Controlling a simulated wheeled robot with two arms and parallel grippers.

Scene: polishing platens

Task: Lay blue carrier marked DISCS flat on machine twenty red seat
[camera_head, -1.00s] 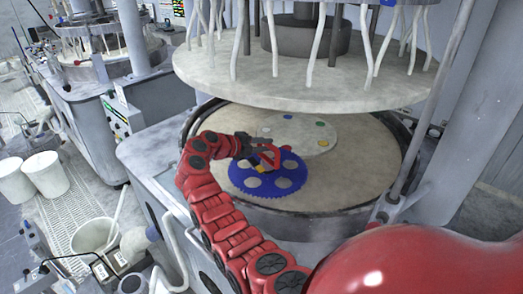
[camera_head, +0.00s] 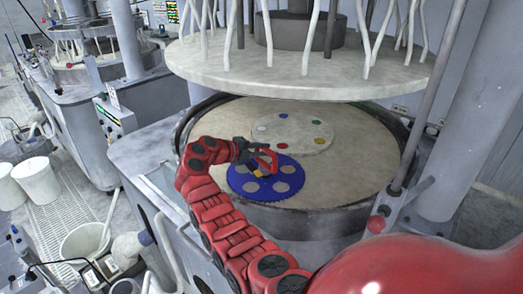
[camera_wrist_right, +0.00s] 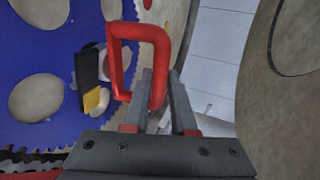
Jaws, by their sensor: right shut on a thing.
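The blue toothed carrier (camera_head: 240,184) with several round holes is over the front of the machine's round beige platen (camera_head: 350,180). Its red loop handle (camera_wrist_right: 156,36) stands up from it. My right gripper (camera_head: 254,150) is shut on this handle and hides part of the carrier. In the wrist view the blue plate (camera_wrist_right: 62,72) fills the left side, and my right gripper (camera_wrist_right: 162,88) has its fingers at the handle. I cannot tell whether the carrier touches the platen. The red spot (camera_head: 281,146) shows on the pale disc (camera_head: 293,133) just behind the carrier. No DISCS marking is readable. My left gripper is out of view.
The large upper plate (camera_head: 300,75) with white hoses hangs low above the platen. The platen's dark rim (camera_head: 300,222) surrounds it. Bare platen lies to the right. White buckets (camera_head: 40,183) and another machine (camera_head: 85,105) stand at left.

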